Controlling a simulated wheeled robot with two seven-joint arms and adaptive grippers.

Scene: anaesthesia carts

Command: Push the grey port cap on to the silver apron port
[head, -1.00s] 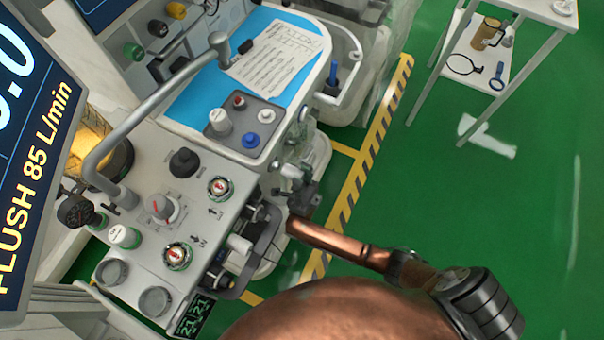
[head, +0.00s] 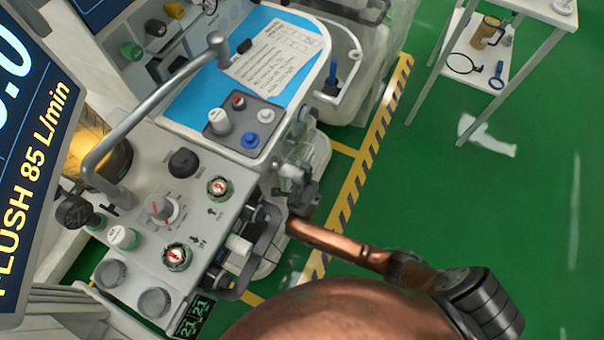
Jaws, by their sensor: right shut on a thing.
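My right arm comes in from the lower right. Its copper forearm ends beside the cart's front edge. My right gripper (head: 292,190), small and dark grey, is beyond the forearm's end, close to the front of the cart. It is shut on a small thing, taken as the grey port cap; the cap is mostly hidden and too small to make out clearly. I cannot pick out the silver apron port, or tell whether the cap touches it. My left gripper is not in view.
The cart's control panel (head: 140,205) has several knobs and gauges. A grey tray (head: 222,137) of small caps lies on the blue-topped work surface (head: 185,100). A curved metal rail (head: 130,125) rises over the panel. A white side table (head: 536,10) stands upper right. Green floor (head: 480,200) is clear at right.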

